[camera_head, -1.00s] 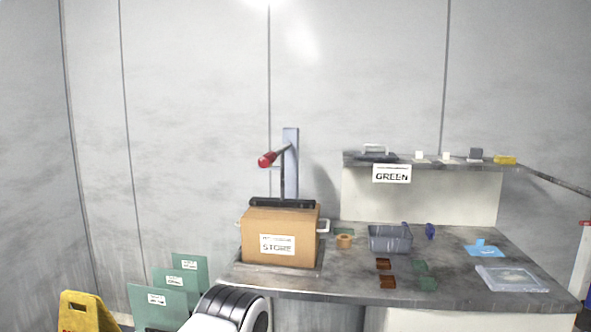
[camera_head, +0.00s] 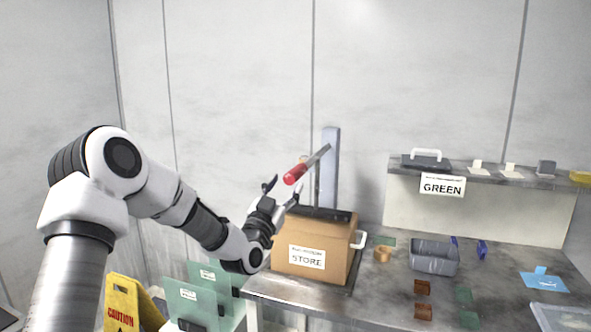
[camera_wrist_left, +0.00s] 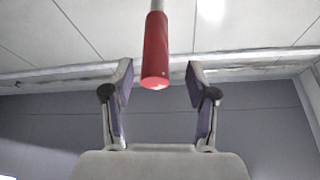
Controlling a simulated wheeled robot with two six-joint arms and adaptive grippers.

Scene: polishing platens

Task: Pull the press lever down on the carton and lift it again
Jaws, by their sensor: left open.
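The press stands at the left end of the bench, with a grey post (camera_head: 331,165) and a lever that ends in a red handle (camera_head: 295,174). The lever is raised and slants down toward me. A brown carton (camera_head: 338,258) labelled STORE sits under the dark press plate (camera_head: 322,213). My left gripper (camera_head: 284,188) is open just below and beside the red handle. In the left wrist view the red handle (camera_wrist_left: 156,52) lies ahead, centred between the open fingers (camera_wrist_left: 158,80), and they do not grip it. My right gripper is not in view.
A grey bin (camera_head: 434,257), a tape roll (camera_head: 383,253) and small brown and green plates lie on the bench right of the carton. A shelf with a GREEN sign (camera_head: 443,185) stands behind. A yellow caution sign (camera_head: 127,303) and green panels (camera_head: 190,300) are at lower left.

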